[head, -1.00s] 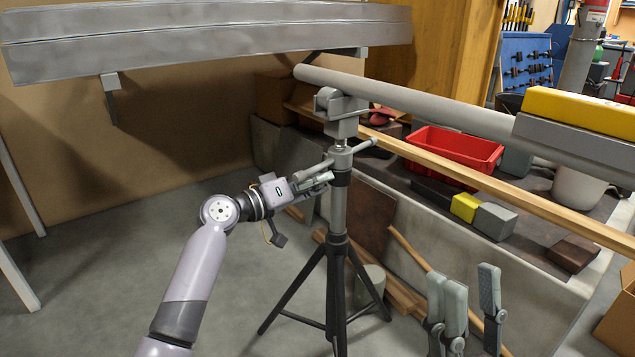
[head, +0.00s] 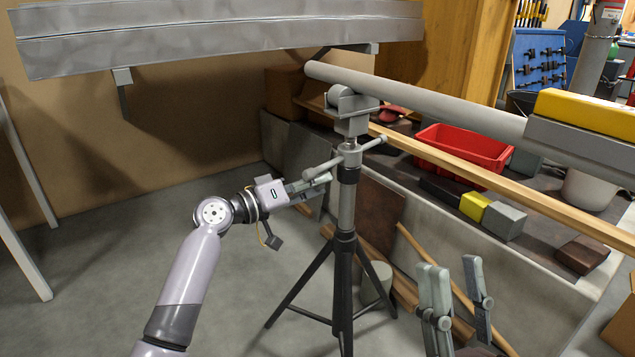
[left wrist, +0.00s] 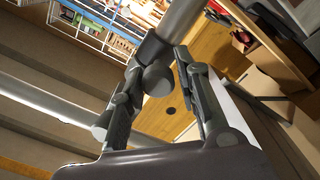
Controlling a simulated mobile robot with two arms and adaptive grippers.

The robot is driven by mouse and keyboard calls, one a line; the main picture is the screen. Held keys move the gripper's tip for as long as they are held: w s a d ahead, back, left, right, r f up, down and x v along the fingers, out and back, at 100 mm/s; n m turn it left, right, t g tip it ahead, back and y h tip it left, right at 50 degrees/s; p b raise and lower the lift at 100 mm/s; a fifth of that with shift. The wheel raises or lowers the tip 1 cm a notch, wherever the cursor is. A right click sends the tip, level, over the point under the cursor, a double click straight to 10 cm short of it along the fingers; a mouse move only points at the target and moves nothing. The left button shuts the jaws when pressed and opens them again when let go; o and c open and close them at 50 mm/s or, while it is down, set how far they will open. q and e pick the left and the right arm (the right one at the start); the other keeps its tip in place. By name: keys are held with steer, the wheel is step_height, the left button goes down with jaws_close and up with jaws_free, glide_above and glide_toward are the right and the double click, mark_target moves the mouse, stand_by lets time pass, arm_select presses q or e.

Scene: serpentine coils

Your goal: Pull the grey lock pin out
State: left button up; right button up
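A grey horizontal bar (head: 372,143), which looks like the lock pin, passes through the collar of the tripod stand (head: 346,205). Its left end comes close to my left gripper (head: 318,183), whose fingers lie just below it in the head view. In the left wrist view my left gripper (left wrist: 160,100) has its fingers apart. A round grey knob end (left wrist: 157,78) shows between them, with no clear contact. I cannot tell for certain that this knob is the pin's end. My right gripper (head: 456,290) is open and empty at the lower right, away from the stand.
A long grey pipe (head: 430,98) rests on the stand's head. Behind stands a low bench with a red bin (head: 462,147), a yellow block (head: 474,205) and a wooden plank (head: 500,182). A metal beam (head: 200,45) hangs at upper left.

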stand_by(0.3)
arm_select(q)
steer(key=v, duration=1.2)
